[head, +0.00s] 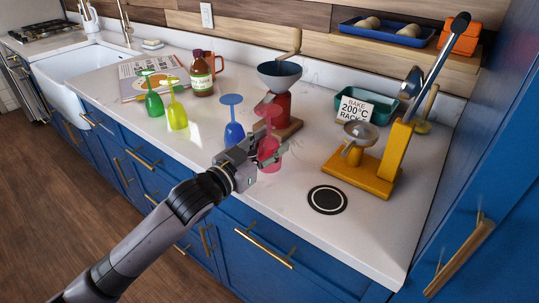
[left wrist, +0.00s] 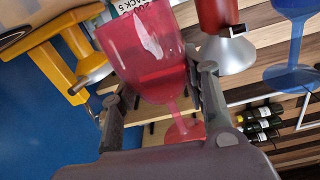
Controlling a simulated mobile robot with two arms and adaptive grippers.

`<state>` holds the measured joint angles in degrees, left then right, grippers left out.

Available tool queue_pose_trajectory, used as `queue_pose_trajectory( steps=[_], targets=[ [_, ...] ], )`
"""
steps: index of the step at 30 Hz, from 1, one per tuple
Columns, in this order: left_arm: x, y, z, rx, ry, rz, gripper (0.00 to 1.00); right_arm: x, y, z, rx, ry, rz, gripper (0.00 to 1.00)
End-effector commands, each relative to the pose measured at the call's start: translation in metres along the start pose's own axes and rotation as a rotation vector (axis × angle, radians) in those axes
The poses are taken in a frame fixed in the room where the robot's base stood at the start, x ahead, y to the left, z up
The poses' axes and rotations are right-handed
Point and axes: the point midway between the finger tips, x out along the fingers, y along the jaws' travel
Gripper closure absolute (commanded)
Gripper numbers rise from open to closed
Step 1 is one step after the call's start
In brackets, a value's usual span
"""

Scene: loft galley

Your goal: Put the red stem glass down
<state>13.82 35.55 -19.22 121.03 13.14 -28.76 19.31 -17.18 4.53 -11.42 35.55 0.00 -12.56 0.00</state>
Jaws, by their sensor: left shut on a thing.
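The red stem glass (head: 268,152) is upside down, bowl below and foot on top, in the head view. My left gripper (head: 262,147) is shut on it, with fingers on both sides. In the left wrist view the red glass (left wrist: 148,60) lies between the fingers of my left gripper (left wrist: 162,88). I cannot tell whether its rim touches the counter. A black round mat with a white ring (head: 327,200) lies bare on the counter (head: 375,235), right of the glass. My right gripper is not in view.
An upturned blue glass (head: 233,131) stands close left of the red one, with a red grinder (head: 282,107) behind. Upturned green (head: 154,103) and yellow (head: 177,117) glasses stand farther left. The counter's front edge is near.

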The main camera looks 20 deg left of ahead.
Motion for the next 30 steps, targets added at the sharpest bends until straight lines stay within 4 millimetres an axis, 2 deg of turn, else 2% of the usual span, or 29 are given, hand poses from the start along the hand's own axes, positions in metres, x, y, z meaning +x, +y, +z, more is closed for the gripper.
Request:
queue_pose_trajectory(
  steps=[1, 5, 16, 17, 26, 30],
  targets=[
    [0.000, 0.002, 0.011, -0.003, -0.003, 0.000, 0.99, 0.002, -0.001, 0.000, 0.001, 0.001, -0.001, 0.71],
    [0.000, 0.003, 0.026, -0.002, -0.002, 0.000, 0.99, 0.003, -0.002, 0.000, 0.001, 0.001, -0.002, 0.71],
    [0.000, 0.004, 0.030, 0.000, 0.000, 0.000, 0.99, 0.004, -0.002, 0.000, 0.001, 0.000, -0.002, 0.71],
    [0.000, 0.004, 0.030, -0.001, -0.001, 0.000, 0.58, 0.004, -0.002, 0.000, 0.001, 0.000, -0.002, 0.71],
    [0.000, 0.004, 0.030, 0.000, -0.001, 0.000, 0.38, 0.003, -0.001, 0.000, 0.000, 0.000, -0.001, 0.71],
    [0.000, 0.004, 0.030, 0.000, -0.001, 0.000, 0.38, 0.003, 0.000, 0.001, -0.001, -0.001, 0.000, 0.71]
  ],
)
